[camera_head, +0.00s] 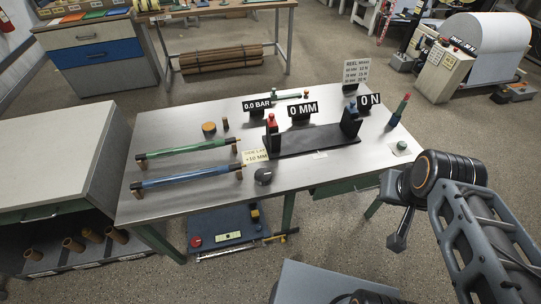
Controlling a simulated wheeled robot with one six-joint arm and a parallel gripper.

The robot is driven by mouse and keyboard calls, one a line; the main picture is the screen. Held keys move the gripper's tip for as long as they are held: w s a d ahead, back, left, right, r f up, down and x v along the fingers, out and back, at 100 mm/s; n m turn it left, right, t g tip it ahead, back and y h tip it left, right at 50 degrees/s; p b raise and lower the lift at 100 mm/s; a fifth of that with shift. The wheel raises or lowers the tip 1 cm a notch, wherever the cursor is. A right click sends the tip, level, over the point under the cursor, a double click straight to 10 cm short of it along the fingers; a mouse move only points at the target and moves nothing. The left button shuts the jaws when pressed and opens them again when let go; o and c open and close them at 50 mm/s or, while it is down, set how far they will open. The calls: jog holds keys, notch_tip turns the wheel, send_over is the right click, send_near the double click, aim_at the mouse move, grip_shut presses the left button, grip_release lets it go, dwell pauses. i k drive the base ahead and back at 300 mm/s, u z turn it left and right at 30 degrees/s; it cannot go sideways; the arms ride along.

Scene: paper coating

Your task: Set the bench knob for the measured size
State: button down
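The bench (180,120) is a grey metal table in the middle of the view. A dark round knob (263,176) sits near its front edge, beside a cream card (256,156) that seems to read "side lay +10 MM". Black signs read "0.0 BAR" (257,105), "0 MM" (303,109) and "0 N" (369,99). A dark flat plate (315,140) lies between a red-topped post (271,133) and a blue post (350,118). My gripper (398,242) seems to be the dark end hanging at right, apart from the knob; its fingers are too unclear to judge.
A card (355,73) lists reel widths in mm with N values. Green (188,147) and blue (187,177) bars lie at left on the bench. A red-tipped green post (399,110) stands at right. A grey cabinet (55,150) adjoins the left side.

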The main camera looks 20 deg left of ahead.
aim_at(401, 145)
jog(key=z, duration=1.5)
jog(key=i, duration=1.55)
jog(key=u, duration=2.75)
